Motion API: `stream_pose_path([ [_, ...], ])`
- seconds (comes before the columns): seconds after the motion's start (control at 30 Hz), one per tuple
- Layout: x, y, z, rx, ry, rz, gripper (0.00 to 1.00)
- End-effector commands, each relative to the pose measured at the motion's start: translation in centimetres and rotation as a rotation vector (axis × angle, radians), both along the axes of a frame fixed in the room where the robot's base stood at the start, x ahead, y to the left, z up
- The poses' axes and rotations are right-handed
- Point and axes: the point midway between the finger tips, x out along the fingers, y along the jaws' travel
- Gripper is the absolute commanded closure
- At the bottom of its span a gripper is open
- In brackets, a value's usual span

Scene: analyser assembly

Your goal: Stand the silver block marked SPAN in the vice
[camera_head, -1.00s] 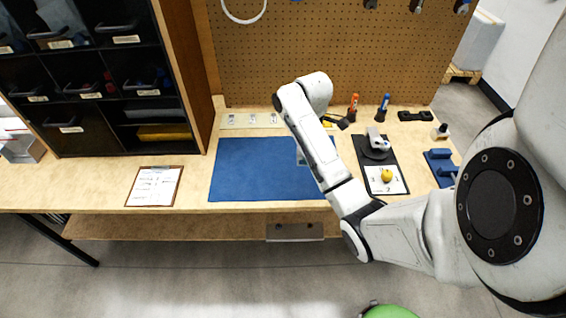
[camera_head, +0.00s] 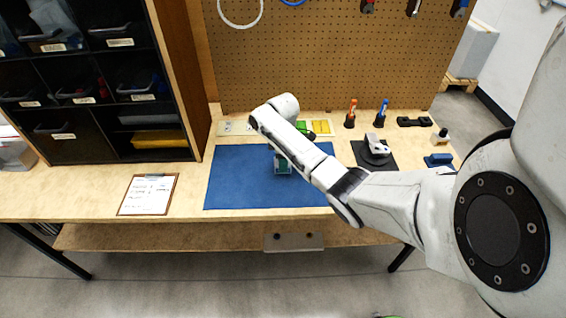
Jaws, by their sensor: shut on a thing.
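My gripper (camera_head: 305,129) shows only as a small dark part past the wrist, above the back of the blue mat. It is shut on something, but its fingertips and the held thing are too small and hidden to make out. I cannot read SPAN on anything. A pale strip (camera_head: 238,128) at the back of the bench carries small light pieces at its left; my arm covers its middle.
A teal-and-grey unit (camera_head: 283,166) stands on the blue mat (camera_head: 235,185), partly behind my arm. A white-and-grey device (camera_head: 376,147) on a dark pad, two marker pens and a small bottle (camera_head: 440,136) stand at right. A clipboard (camera_head: 148,195) lies left. The mat's left part is clear.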

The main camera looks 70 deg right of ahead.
Motion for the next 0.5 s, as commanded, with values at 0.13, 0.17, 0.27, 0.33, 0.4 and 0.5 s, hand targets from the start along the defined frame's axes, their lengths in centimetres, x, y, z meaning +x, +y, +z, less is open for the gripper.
stream_pose_path([
  [0.13, -0.01, -0.09, -0.96, -0.003, -0.001, 0.0, 0.92],
  [0.17, -0.01, -0.08, -0.99, -0.002, -0.002, 0.0, 0.92],
  [0.27, 0.0, -0.08, -0.97, -0.002, -0.002, 0.0, 0.92],
  [0.33, 0.0, -0.07, -0.97, -0.002, -0.002, 0.0, 0.92],
  [0.4, -0.01, -0.06, -1.07, -0.001, -0.002, 0.0, 0.92],
  [0.5, -0.02, -0.04, -1.4, -0.002, -0.001, 0.0, 0.92],
])
